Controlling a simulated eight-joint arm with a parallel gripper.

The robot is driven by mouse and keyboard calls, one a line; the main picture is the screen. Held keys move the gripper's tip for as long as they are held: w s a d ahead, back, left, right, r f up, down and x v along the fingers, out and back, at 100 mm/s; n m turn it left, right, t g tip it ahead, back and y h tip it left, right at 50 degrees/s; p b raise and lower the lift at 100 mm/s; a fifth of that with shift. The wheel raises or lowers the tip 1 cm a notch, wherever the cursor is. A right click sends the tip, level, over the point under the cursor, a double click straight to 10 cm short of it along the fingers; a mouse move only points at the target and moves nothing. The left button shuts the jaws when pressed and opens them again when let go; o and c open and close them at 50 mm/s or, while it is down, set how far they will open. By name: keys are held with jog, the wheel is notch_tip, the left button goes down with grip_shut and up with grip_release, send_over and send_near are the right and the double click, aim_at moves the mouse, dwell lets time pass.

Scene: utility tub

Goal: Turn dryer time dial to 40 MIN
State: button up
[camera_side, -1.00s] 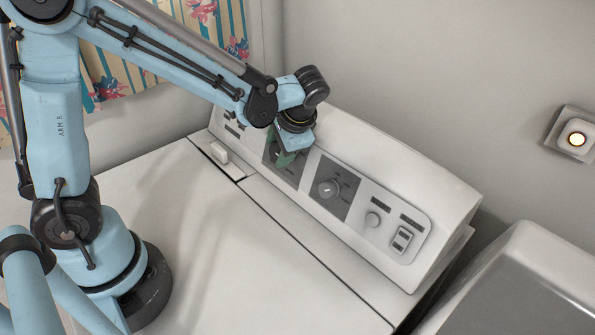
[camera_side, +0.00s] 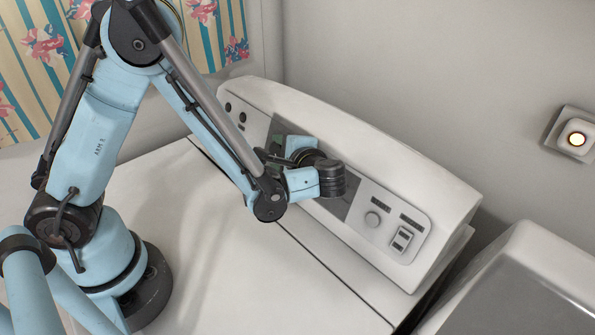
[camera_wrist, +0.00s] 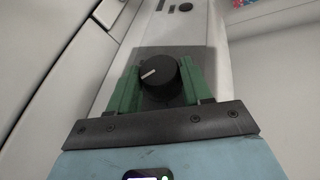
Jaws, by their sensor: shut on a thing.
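The time dial is a round black knob (camera_wrist: 160,78) with a white pointer line, seen in the wrist view on a dark grey panel (camera_wrist: 180,54). The pointer is on the knob's left side, slanting down to the left. My gripper (camera_wrist: 164,84) has green fingers on both sides of the knob and is shut on it. In the side view my gripper (camera_side: 279,153) is at the left dark dial panel of the sloped console (camera_side: 400,155), and my wrist hides most of the knob. No scale markings are readable around it.
A small round knob (camera_side: 373,220) and a rocker switch (camera_side: 402,239) are farther right. The white machine top in front is clear. A lit button (camera_side: 577,139) is on the wall.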

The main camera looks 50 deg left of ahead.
dwell(0.3)
jog(key=o, duration=1)
jog(key=shift+o, duration=0.2)
jog(key=v, duration=1.2)
jog(key=shift+f, duration=0.15)
jog(key=shift+s+a, duration=0.1)
